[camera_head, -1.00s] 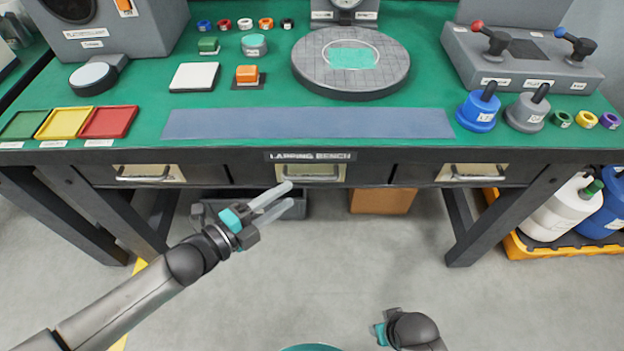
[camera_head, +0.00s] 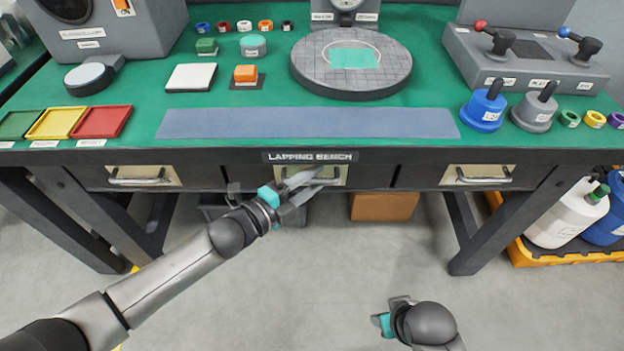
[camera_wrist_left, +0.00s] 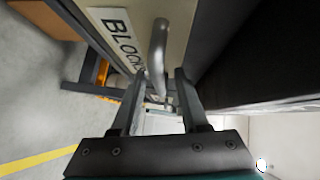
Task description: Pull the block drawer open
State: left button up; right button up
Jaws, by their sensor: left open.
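The block drawer is the middle drawer (camera_head: 343,171) under the bench top, and its front looks flush with the bench. A metal bar handle (camera_wrist_left: 158,48) stands out from that front. My left gripper (camera_head: 325,178) is open at the drawer front and partly hides the handle in the head view. In the wrist view the handle lies between the lines of the two fingers, near their tips; I cannot tell whether they touch it. My right gripper (camera_head: 384,318) hangs low, its fingers mostly hidden.
A left drawer (camera_head: 142,175) and a right drawer (camera_head: 477,175) with similar handles flank it. A grey bin and a cardboard box (camera_head: 384,206) stand beneath the bench. The bench top (camera_head: 240,138) holds trays, rings and a round plate. The floor in front is clear.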

pick_arm(q)
jog(key=shift+c, duration=0.3)
grip_shut()
dwell(1.0)
